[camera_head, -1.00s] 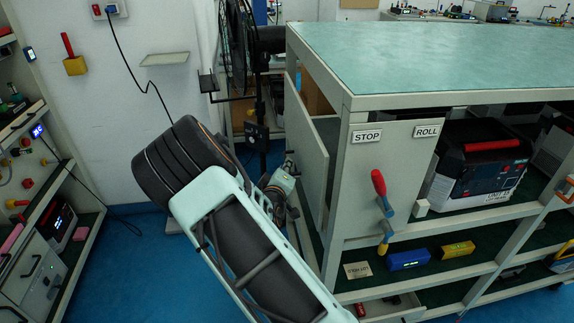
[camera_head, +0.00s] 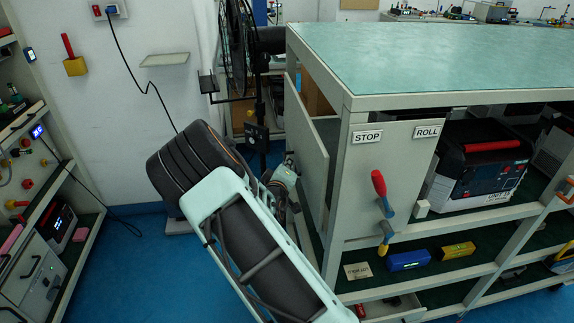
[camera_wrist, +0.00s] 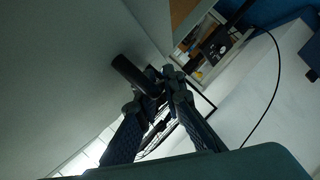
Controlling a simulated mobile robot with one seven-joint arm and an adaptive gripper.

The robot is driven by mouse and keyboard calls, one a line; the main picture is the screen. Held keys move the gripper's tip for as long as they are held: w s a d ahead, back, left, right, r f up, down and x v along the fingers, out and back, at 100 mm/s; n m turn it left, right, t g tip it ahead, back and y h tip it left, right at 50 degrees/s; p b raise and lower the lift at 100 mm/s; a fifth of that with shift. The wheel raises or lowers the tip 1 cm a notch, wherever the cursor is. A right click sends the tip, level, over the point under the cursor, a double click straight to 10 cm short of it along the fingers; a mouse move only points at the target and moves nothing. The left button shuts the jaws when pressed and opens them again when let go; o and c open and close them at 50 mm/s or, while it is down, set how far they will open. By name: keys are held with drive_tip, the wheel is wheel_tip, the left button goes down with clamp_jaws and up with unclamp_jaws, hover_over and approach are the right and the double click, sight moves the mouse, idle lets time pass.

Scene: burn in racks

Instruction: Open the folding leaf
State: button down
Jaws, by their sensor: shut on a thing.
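The folding leaf (camera_head: 306,130) is a pale grey panel at the left end of the green-topped bench. It stands out at an angle from the end, with a gap beside it. In the wrist view, the leaf (camera_wrist: 75,65) fills the upper left as a plain grey surface. A dark cylindrical handle (camera_wrist: 132,74) sticks out near it. My gripper (camera_wrist: 162,84) is shut on this handle near its end. In the head view, my gripper (camera_head: 287,174) is small beside the leaf's outer face, partly hidden by my arm, and the handle cannot be made out.
A front panel (camera_head: 388,165) labelled STOP and ROLL carries a red-handled lever (camera_head: 380,190). A black-and-grey case (camera_head: 478,170) sits in the bay to its right. A rack (camera_head: 60,240) stands at the left. Blue floor (camera_head: 130,270) is clear between.

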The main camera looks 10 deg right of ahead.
drive_tip(key=a+r+m+g+y, duration=0.1)
drive_tip(key=a+r+m+y, duration=0.15)
drive_tip(key=a+r, duration=0.35)
drive_tip(key=a+r+m+y, duration=0.2)
drive_tip(key=a+r+m, duration=0.2)
drive_tip(key=a, duration=0.4)
drive_tip(key=a+r+m+y+p, duration=0.2)
drive_tip(key=a+r+m, duration=0.1)
drive_tip(key=r, duration=1.3)
drive_tip(key=shift+a+m, duration=0.3)
drive_tip(key=shift+m, duration=0.15)
drive_tip(key=shift+r+y, duration=0.1)
drive_tip(key=shift+y, duration=0.15)
drive_tip(key=c, duration=2.3)
unclamp_jaws()
